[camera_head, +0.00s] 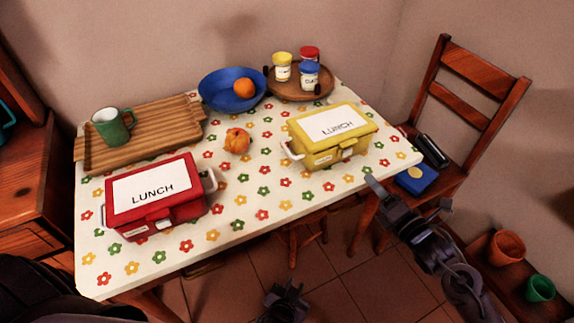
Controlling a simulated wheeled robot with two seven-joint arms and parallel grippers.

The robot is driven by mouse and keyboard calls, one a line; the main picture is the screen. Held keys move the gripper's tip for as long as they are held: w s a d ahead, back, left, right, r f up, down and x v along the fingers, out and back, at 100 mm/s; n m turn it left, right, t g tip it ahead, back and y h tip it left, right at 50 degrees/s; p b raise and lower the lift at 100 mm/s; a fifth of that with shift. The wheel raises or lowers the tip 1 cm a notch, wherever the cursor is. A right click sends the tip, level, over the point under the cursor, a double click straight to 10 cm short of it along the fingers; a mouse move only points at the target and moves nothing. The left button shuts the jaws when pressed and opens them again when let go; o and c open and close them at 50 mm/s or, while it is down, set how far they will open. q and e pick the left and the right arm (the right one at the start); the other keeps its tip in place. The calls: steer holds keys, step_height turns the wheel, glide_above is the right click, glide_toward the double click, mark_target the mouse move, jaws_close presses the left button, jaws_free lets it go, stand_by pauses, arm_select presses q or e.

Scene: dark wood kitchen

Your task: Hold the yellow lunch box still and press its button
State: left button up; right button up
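The yellow lunch box (325,153) stands shut at the right part of the table, with a white "LUNCH" panel on its lid and a pale handle at its left side. A small pale patch shows on its front face; I cannot tell whether it is the button. My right gripper (410,194) is open and empty, off the table's right front edge, to the lower right of the yellow box and apart from it. My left gripper (285,292) is low at the bottom middle, in front of the table and far from the box. Its finger opening is unclear.
On the flowered table (240,205) are a red lunch box (158,215), a peach-like fruit (237,141), a striped board (155,150) with a green mug (112,126), a blue bowl (215,92) and a wooden tray (272,88) with jars. A chair (470,95) stands at right.

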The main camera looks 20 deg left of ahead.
arm_select(q)
steer(key=w+d+r+n+t+y, duration=0.1)
steer(key=w+d+r+n+t, duration=0.15)
steer(key=r, duration=0.95)
steer(key=w+d+r+n+t, duration=0.2)
steer(key=d+r+t, duration=0.15)
steer(key=r, duration=0.95)
steer(key=n+g+y, duration=0.2)
steer(key=n+y, duration=0.3)
steer(key=n, duration=0.7)
glide_toward(285, 148)
steer(key=shift+w+a, duration=0.1)
steer(key=shift+w, duration=0.55)
steer(key=shift+w+a, duration=0.25)
steer(key=x, duration=0.7)
steer(key=shift+w+a+f, duration=0.1)
steer(key=shift+w+f, duration=0.1)
steer(key=shift+f, duration=0.1)
jaws_close()
steer(key=shift+g, duration=0.3)
arm_select(e)
steer(key=shift+c, duration=0.5)
